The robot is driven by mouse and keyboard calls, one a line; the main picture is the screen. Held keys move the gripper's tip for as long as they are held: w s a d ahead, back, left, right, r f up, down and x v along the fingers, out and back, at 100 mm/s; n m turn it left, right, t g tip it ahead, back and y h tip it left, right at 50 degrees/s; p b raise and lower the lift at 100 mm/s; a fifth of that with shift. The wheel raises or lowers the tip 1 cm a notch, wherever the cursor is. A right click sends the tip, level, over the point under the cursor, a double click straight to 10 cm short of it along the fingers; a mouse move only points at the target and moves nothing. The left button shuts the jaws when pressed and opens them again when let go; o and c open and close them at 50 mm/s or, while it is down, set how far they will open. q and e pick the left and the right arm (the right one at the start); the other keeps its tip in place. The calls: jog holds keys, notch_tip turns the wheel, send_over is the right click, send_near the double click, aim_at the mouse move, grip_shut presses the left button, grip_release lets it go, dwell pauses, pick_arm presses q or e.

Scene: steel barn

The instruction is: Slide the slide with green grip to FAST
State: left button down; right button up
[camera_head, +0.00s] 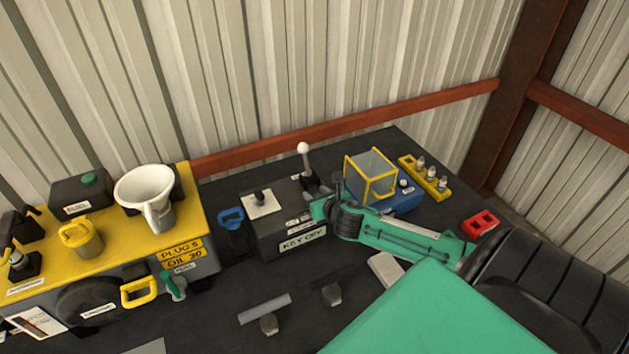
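My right arm comes in from the lower right. Its gripper (318,208) is at the right end of a dark control box (262,232) with a "KEY OFF" label, beside the base of a white-knobbed lever (304,150). Green shows at the gripper's tip; I cannot tell whether this is my finger or a green grip. The fingers are too small and overlapped to tell open from shut. No FAST mark is readable; small labels beside the gripper are too blurred. A green handle (173,287) stands on the front of the yellow-topped unit at left. My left gripper is not in view.
A yellow-topped unit (110,228) with a white funnel (145,190) stands at left. A yellow-framed clear box (371,175) on a blue base and a yellow rack (424,180) are behind my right arm. A red block (480,223) lies at right. Grey pieces lie in front.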

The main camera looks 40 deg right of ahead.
jog(key=shift+s, duration=0.1)
jog(key=shift+s+a, duration=0.1)
jog(key=shift+s, duration=0.05)
jog(key=b+v, duration=0.3)
jog(key=v, duration=1)
jog(key=shift+s+b, duration=0.2)
jog(key=shift+b, duration=0.15)
dwell(0.4)
